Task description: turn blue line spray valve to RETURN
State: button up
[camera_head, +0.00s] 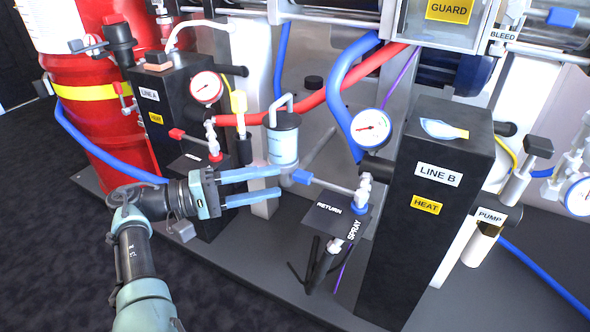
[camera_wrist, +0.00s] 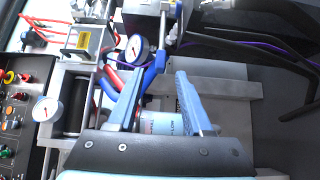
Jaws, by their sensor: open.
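The blue line spray valve has a metal lever with a blue grip (camera_head: 301,176) at its left end. The lever points left from the valve stem, above a dark plate (camera_head: 335,221) marked RETURN on its left and SPRAY on its right. My gripper (camera_head: 281,181) is open, its two light blue fingers pointing right, with the tips just left of the blue grip. I cannot tell whether they touch it.
The LINE B block (camera_head: 432,200) stands right of the valve, with a gauge (camera_head: 371,128) above the lever. A pale blue canister (camera_head: 283,140) stands close behind my fingers. The LINE A block (camera_head: 172,110) and red drum (camera_head: 95,110) are left. Dark floor is clear at front left.

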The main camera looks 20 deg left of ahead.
jog(key=v, duration=0.2)
jog(key=shift+s+a, duration=0.1)
jog(key=shift+a, duration=0.15)
